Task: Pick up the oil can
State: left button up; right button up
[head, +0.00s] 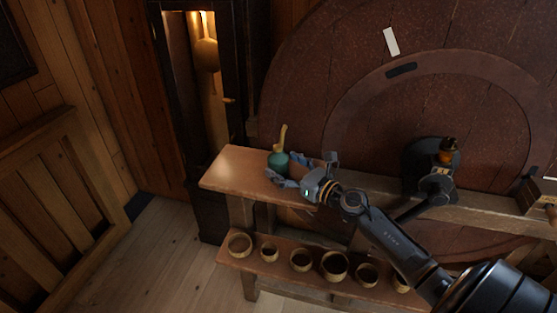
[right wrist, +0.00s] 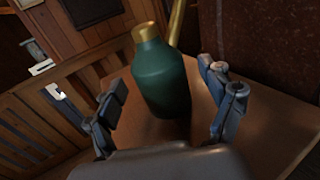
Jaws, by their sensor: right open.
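The oil can (head: 279,161) is green with a brass-coloured neck and spout. It stands upright on the wooden bench top (head: 226,170), near the bench's left end. In the right wrist view the oil can (right wrist: 161,80) stands ahead, between the two open fingers. My right gripper (head: 300,171) is open, its fingers pointing left at the can in the head view; the right wrist view shows a finger on each side (right wrist: 170,105). Gaps show between the can and both fingers there. I cannot tell how far between the fingertips it stands. My left gripper is not in view.
A large round wooden wheel (head: 320,60) rises behind the bench. A low shelf (head: 300,277) below holds several round baskets or bowls (head: 334,265). A dark clock case (head: 181,100) stands behind the bench's left end. The bench top left of the can is clear.

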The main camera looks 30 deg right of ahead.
jog(key=shift+x, duration=1.2)
jog(key=shift+s, duration=0.1)
jog(key=c, duration=1.3)
jog(key=shift+c, duration=0.3)
jog(key=shift+r, duration=0.15)
